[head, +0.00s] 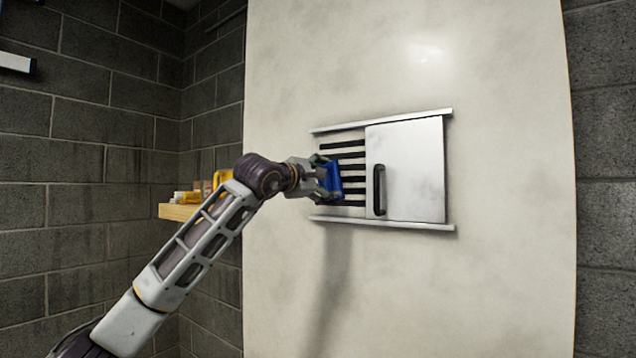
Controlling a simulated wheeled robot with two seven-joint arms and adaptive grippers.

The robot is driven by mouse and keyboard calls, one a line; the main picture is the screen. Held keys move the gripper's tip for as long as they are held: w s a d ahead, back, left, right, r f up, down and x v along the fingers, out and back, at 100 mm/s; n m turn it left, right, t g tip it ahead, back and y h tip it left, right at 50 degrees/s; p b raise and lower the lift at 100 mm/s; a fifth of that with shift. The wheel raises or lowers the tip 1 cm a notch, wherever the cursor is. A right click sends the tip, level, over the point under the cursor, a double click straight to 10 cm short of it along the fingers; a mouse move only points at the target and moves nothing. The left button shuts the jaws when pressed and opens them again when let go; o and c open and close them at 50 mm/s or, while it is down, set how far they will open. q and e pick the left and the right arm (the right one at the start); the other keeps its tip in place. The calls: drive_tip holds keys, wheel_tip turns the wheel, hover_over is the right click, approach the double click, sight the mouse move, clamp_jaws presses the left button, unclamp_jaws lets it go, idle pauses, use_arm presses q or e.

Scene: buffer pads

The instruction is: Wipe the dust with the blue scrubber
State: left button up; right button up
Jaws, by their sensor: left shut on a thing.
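My left gripper (318,180) is shut on the blue scrubber (333,180). It holds the scrubber in front of a slotted vent (346,209) on the pale wall panel. The scrubber covers part of the vent's dark slots. I cannot tell whether it touches them. Faint grey smudges that look like dust (402,174) show on the white sliding door right of the vent. My right gripper is not in view.
The white door has a dark vertical handle (379,190) and sits between an upper rail (385,121) and a lower rail (385,223). A wooden shelf (178,212) with yellow items stands at left by the grey block wall. The panel around the vent is clear.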

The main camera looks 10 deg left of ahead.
use_arm(q)
drive_tip(key=shift+d, duration=0.25)
drive_tip(key=shift+s+d+b, duration=0.3)
drive_tip(key=shift+s+d, duration=0.05)
drive_tip(key=shift+d, duration=0.5)
drive_tip(key=shift+s+d+b, duration=0.3)
drive_tip(key=shift+s+d, duration=0.05)
drive_tip(key=shift+d, duration=0.5)
drive_tip(key=d, duration=0.1)
drive_tip(key=s+d+b, duration=0.1)
drive_tip(key=d, duration=0.1)
drive_tip(key=shift+f, duration=0.1)
drive_tip(key=shift+s+d, duration=0.1)
drive_tip(key=shift+d, duration=0.15)
idle(0.6)
drive_tip(key=shift+a+f, duration=0.1)
drive_tip(key=shift+a, duration=0.05)
drive_tip(key=shift+w+a, duration=0.35)
drive_tip(key=shift+a, duration=0.5)
drive_tip(key=shift+w+a, duration=0.3)
drive_tip(key=shift+a, duration=0.5)
